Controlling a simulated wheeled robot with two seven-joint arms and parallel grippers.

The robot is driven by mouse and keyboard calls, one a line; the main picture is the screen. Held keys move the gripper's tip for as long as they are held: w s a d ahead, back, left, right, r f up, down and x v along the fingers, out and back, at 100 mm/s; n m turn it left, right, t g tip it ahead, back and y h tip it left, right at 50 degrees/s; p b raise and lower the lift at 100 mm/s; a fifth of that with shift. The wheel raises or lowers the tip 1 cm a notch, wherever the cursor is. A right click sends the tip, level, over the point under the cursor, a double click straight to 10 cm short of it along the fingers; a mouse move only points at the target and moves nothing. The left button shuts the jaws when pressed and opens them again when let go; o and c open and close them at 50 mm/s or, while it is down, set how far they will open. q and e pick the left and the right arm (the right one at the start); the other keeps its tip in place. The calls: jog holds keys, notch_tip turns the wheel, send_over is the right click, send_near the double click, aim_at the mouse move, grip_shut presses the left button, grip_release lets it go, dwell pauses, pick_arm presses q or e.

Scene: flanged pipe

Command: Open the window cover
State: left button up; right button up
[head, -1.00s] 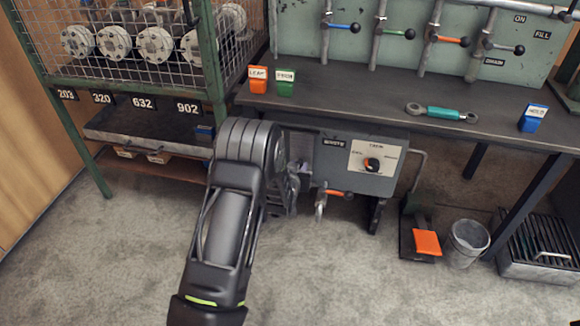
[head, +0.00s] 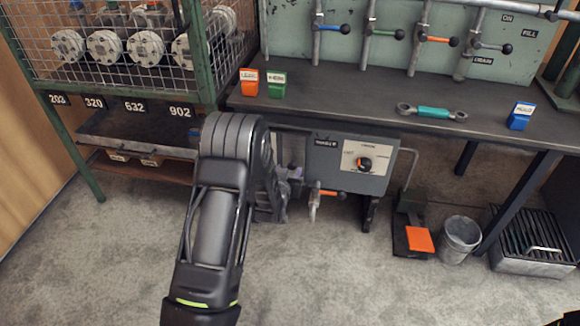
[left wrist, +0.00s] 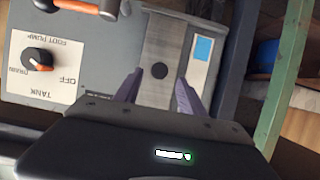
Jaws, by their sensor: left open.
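A grey tank box (head: 347,164) with a dial hangs under the front of the workbench. In the left wrist view, upside down, its face (left wrist: 92,75) carries a bare metal plate (left wrist: 165,45) with a dark round spot, which looks like the window cover. A pale strip with a blue patch (left wrist: 203,50) is beside it. My left gripper (left wrist: 159,90) is open, its two purple-grey fingers on either side of the plate's end; contact cannot be told. In the head view my left arm hides much of the box's left side, and the left gripper (head: 291,178) shows only partly.
An orange-handled tap (head: 325,193) is under the box. A pedal with an orange plate (head: 419,240) and a bucket (head: 461,238) stand to the right. A green-framed rack (head: 207,65) is left. The bench top holds a wrench (head: 432,112) and coloured blocks.

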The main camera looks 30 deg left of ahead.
pick_arm(q)
jog(key=p+v, duration=0.1)
jog(key=v, duration=0.3)
jog(key=shift+s, duration=0.1)
pick_arm(e)
jog(key=shift+s+r, duration=0.15)
jog(key=shift+r, duration=0.6)
pick_arm(q)
jog(key=s+d+f+g+h, duration=0.5)
jog(key=s+d+f+g, duration=0.2)
jog(key=s+d+f, duration=0.8)
jog(key=s+d+f+m+g+h, duration=0.1)
jog(key=s+d+m+g+h, duration=0.3)
jog(key=s+d, duration=1.15)
notch_tip(320, 180, up, 31)
jog(key=s+d+n+g+p, duration=0.1)
jog(key=s+n+p, duration=0.1)
jog(key=p, duration=2.8)
jog(key=shift+d+f+p, duration=0.2)
jog(key=shift+d+p, duration=0.05)
jog(key=shift+p, duration=0.15)
pick_arm(e)
notch_tip(320, 180, up, 31)
jog(key=s+a, duration=0.1)
jog(key=s, duration=0.1)
jog(key=shift+a+g, duration=0.3)
jog(key=shift+a, duration=0.1)
